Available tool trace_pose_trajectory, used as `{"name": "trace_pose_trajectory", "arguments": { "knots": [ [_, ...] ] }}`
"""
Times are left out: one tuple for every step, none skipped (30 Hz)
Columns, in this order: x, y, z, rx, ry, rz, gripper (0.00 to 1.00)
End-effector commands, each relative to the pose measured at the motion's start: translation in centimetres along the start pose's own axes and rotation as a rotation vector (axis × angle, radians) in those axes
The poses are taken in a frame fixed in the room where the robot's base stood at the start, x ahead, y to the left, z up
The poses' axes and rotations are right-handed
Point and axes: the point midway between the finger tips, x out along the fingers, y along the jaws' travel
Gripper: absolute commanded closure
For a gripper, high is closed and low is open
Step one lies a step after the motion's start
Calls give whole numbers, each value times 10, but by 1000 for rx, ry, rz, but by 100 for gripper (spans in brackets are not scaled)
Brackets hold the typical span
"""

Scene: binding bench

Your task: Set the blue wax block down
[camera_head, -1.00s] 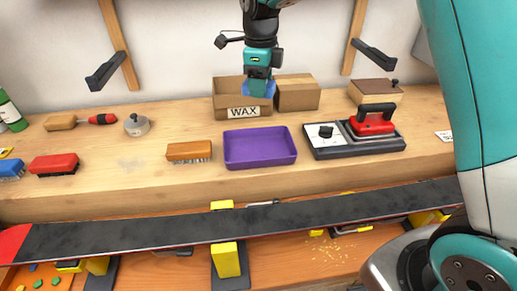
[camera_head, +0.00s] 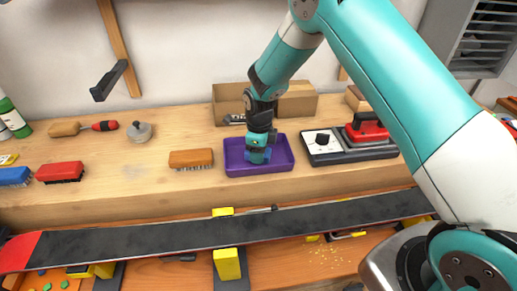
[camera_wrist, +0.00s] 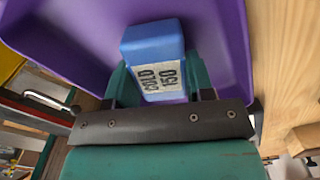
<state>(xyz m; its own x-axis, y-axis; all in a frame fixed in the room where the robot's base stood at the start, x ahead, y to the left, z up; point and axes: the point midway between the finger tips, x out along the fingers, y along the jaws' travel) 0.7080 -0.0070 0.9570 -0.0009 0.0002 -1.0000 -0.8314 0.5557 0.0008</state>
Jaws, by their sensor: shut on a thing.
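My gripper (camera_head: 257,150) is shut on the blue wax block (camera_wrist: 152,42), which has a white printed label. In the head view the gripper and block are over the inside of the purple tray (camera_head: 284,166), pointing down. The block is mostly hidden by the gripper there. In the wrist view the block sits between the green fingers, with the purple tray (camera_wrist: 232,35) behind it. I cannot tell whether the block touches the tray floor.
A brown brush (camera_head: 191,158) stands left of the tray and a red-handled iron (camera_head: 367,130) on its base stands right. Cardboard boxes (camera_head: 297,98) stand behind. A ski (camera_head: 130,240) lies along the front. Bare wood lies left of the brown brush.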

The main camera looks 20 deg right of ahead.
Motion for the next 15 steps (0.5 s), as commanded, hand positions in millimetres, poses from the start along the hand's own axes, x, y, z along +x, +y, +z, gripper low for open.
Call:
{"name": "trace_pose_trajectory", "arguments": {
  "knots": [
    [1, 0, 0, 0, -1, -1, 76],
    [1, 0, 0, 0, -1, -1, 76],
    [1, 0, 0, 0, -1, -1, 76],
    [1, 0, 0, 0, -1, -1, 76],
    [1, 0, 0, 0, -1, -1, 76],
    [1, 0, 0, 0, -1, -1, 76],
    [1, 0, 0, 0, -1, -1, 76],
    [2, 0, 0, 0, -1, -1, 76],
    [3, 0, 0, 0, -1, -1, 76],
    [5, 0, 0, 0, -1, -1, 76],
    [5, 0, 0, 0, -1, -1, 49],
    [4, 0, 0, 0, -1, -1, 40],
    [4, 0, 0, 0, -1, -1, 33],
    [4, 0, 0, 0, -1, -1, 26],
    [4, 0, 0, 0, -1, -1, 26]
  ]
}}
